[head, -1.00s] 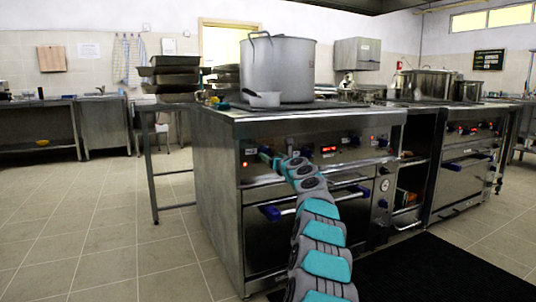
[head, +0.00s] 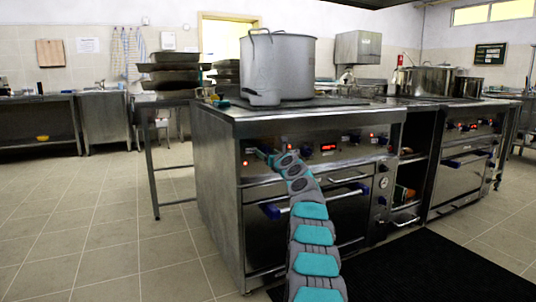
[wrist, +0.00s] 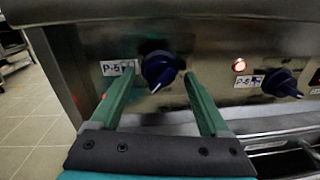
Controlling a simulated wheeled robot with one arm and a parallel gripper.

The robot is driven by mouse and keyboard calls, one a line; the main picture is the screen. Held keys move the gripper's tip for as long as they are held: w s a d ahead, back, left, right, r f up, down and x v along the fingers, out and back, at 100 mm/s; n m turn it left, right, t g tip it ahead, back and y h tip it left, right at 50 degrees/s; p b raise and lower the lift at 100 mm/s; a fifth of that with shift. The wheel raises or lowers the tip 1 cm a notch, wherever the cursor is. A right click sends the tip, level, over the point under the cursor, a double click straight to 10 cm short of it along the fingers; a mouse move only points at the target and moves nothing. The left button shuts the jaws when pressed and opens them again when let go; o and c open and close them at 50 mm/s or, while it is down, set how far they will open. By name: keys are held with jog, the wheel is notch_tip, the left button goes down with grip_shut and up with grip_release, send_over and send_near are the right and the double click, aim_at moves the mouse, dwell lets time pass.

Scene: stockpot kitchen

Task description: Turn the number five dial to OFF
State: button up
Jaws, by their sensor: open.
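In the wrist view, a dark blue dial (wrist: 160,70) sits on the steel stove front, with a white label (wrist: 117,67) to its left that seems to read P-5. A pale mark shows at the dial's lower left edge. My gripper (wrist: 159,76) is open, with one green finger on each side of this dial. I cannot tell whether either finger touches it. In the head view my gripper (head: 262,153) is at the left end of the stove's control panel, and the dial there is hidden or too small to make out.
A second blue dial (wrist: 281,83) with its own label and a lit red lamp (wrist: 239,65) is to the right. A rail runs below the panel. A large stockpot (head: 279,67) stands on the stove (head: 215,170). Open tiled floor (head: 110,240) lies to the left.

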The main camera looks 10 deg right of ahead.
grip_shut()
dwell(0.5)
